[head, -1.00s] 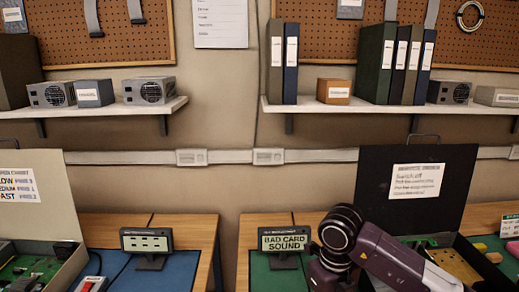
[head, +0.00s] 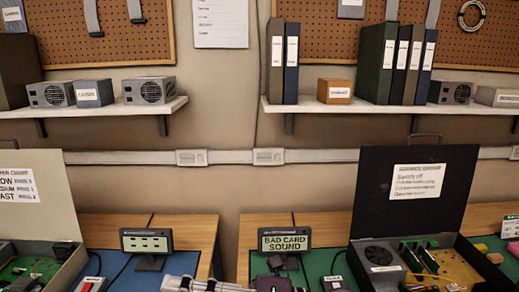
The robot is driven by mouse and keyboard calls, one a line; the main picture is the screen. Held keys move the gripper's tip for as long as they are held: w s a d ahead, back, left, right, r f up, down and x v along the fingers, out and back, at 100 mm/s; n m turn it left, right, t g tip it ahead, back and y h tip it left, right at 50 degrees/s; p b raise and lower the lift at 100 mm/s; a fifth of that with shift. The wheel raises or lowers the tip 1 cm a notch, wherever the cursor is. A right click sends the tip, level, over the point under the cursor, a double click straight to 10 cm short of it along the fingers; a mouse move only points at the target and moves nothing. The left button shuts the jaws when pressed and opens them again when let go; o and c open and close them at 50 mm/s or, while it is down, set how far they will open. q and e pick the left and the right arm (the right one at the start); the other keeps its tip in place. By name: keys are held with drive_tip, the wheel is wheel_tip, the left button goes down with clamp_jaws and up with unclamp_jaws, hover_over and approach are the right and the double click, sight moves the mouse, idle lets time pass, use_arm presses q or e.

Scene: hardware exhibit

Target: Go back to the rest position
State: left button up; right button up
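At the bottom edge of the head view, a pale grey gripper (head: 208,286) lies sideways, with its tips to the left and a dark purple wrist part at its right end. It looks like my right gripper. Its lower part is cut off by the frame, so I cannot tell whether it is open or shut. Nothing shows clearly in its grasp. My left gripper is not in view.
An open black case (head: 417,190) with circuit boards stands on the right bench. A sign reading "BAD CARD SOUND" (head: 285,240) and a small display (head: 146,241) stand nearby. Another open case (head: 40,197) is at left. Shelves (head: 95,107) hang above. A gap separates the benches.

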drive_tip(key=w+d+r+m+t+h, duration=0.25)
drive_tip(key=w+d+m+t, duration=0.3)
drive_tip(key=m+t, duration=0.35)
drive_tip(key=w+d+r+m+t+h, duration=0.2)
drive_tip(key=w+d+r+m+t, duration=0.15)
drive_tip(key=d+m+t, duration=0.55)
drive_tip(key=w+d+f+m+g+h, duration=0.2)
drive_tip(key=d+f+m+h, duration=1.25)
drive_tip(key=f, duration=0.25)
drive_tip(key=s+d+f+m+g+h, duration=0.1)
drive_tip(key=s+d+f+m+g, duration=0.25)
drive_tip(key=s+f+g, duration=0.6)
drive_tip(key=s+f+g+y, duration=0.1)
drive_tip(key=s+f+g, duration=0.3)
drive_tip(key=s+f, duration=1.2)
drive_tip(key=s+f+g, duration=0.1)
drive_tip(key=s+f, duration=0.1)
drive_tip(key=f, duration=1)
drive_tip(key=s+f, duration=0.2)
drive_tip(key=f, duration=1.1)
drive_tip(key=s+d+f, duration=0.2)
drive_tip(key=s+f, duration=0.5)
drive_tip(key=s, duration=0.1)
drive_tip(key=s+d+f+g, duration=0.1)
drive_tip(key=s+f, duration=0.7)
drive_tip(key=shift+d, duration=0.35)
